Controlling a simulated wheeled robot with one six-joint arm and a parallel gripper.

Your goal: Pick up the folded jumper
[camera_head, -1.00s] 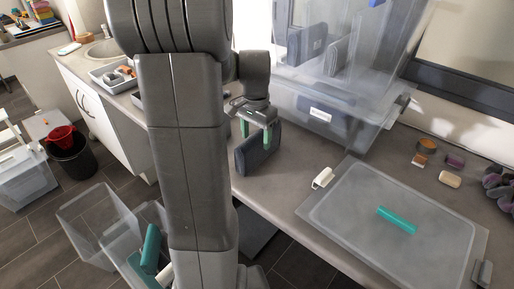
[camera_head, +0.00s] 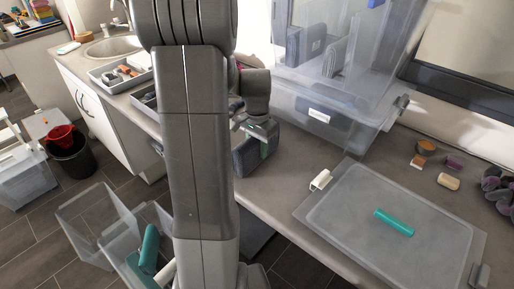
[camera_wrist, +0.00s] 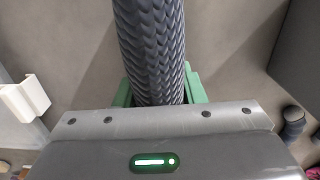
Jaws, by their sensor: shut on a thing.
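The folded jumper (camera_head: 247,159) is a dark blue-grey bundle standing on edge at the counter's front, left of the clear bin. In the wrist view its ribbed knit (camera_wrist: 152,40) runs up between the green fingers. My gripper (camera_head: 258,142) is over the jumper, and one green finger shows against its side. In the wrist view my gripper (camera_wrist: 158,88) has a finger on each side of the jumper and is shut on it. I cannot tell whether the jumper's underside touches the counter. My arm hides part of its left side.
A clear bin (camera_head: 345,122) holding dark folded items stands close behind. A translucent lid (camera_head: 345,225) with a teal handle and a white clip (camera_head: 320,180) lie to the right. Small blocks lie at far right. A grey tray (camera_head: 108,82) is beside the sink. Clear crates stand on the floor.

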